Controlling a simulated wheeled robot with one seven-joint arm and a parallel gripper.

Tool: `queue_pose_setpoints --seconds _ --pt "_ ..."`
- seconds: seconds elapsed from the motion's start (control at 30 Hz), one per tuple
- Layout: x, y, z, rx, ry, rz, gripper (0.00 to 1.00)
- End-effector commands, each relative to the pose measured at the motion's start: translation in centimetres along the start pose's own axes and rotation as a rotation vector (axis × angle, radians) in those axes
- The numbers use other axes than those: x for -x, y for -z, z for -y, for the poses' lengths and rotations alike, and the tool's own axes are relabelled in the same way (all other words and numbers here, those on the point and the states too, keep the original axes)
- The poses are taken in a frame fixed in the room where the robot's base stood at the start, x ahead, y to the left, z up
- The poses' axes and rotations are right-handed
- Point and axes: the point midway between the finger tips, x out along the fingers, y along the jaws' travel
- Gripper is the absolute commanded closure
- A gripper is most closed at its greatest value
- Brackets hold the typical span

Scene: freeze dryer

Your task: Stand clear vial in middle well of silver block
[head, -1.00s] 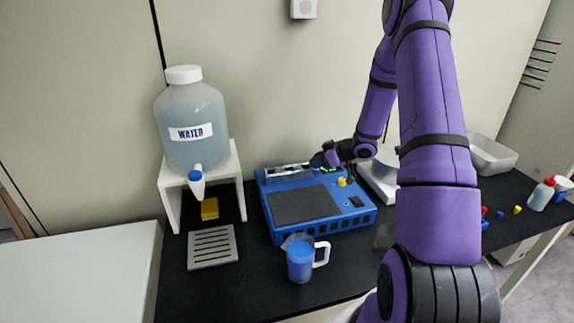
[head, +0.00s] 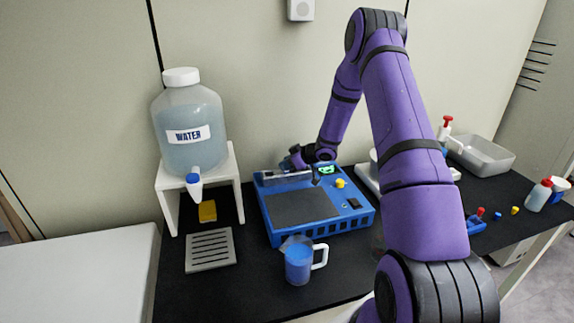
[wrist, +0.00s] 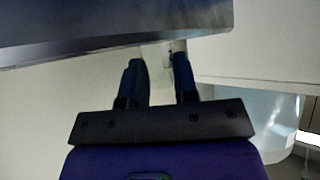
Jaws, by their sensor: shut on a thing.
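The silver block (head: 285,178) is a long grey bar at the back left of the blue machine (head: 268,216). My gripper (head: 290,163) is just above or behind this block, small and dark in the head view. In the wrist view its two dark fingers (wrist: 160,68) are a short way apart, with a pale, see-through piece between their tips, likely the clear vial (wrist: 167,51). A grey metal surface, likely the block (wrist: 110,30), fills the top of that view. The wells and the vial's lower end cannot be made out.
The water jug (head: 187,120) on its white stand (head: 237,163) is left of the machine. A blue-filled mug (head: 298,264) stands in front. A white tray (head: 483,155), bottles and small coloured pieces are at the right.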

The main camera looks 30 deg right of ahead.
Motion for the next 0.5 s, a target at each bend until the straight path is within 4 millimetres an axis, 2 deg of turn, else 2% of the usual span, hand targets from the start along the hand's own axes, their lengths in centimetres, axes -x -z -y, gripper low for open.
queue_pose_setpoints --seconds 0.23,0.27,0.33,0.37,0.5 --pt "-0.24 -0.2 -0.01 0.003 0.0 -0.003 1.0" --pt "-0.24 -0.2 -0.01 0.003 0.0 -0.003 0.66" --pt "-0.23 -0.2 0.0 0.003 0.0 -0.003 0.49" --pt "-0.23 -0.2 -0.01 0.002 0.0 -0.003 0.46" --pt "-0.22 -0.21 -0.01 0.002 -0.001 -0.002 0.46"
